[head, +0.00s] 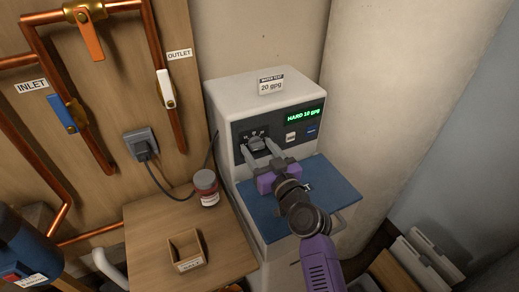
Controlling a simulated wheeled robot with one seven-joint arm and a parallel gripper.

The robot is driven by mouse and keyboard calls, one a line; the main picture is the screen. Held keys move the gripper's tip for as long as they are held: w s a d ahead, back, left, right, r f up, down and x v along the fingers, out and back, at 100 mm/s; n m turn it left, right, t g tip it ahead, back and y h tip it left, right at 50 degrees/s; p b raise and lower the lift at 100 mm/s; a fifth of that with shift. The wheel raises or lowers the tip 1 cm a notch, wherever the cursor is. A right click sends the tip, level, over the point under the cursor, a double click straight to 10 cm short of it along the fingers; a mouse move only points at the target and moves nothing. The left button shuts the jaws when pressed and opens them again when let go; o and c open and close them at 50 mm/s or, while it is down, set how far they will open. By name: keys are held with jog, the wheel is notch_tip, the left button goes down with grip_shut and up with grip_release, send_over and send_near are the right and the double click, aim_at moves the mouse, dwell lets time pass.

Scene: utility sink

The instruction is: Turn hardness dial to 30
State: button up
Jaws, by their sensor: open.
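The hardness dial (256,144) is a grey knob on the dark front panel of a white water softener (243,88). A green display (304,115) on the panel reads "HARD 10 gpg". A small card (271,85) on top of the softener reads "20 gpg", with a smaller line above it. My gripper (257,147) is open, its two grey fingers on either side of the dial. I cannot tell whether the fingers touch it. The fingers and purple gripper body hide part of the panel and dial scale.
The softener's blue lid (325,185) lies below my arm. Copper pipes with orange, white and blue valve handles run along the wooden wall. A pale column stands at right.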

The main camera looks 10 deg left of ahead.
jog(key=shift+c, duration=0.3)
grip_shut()
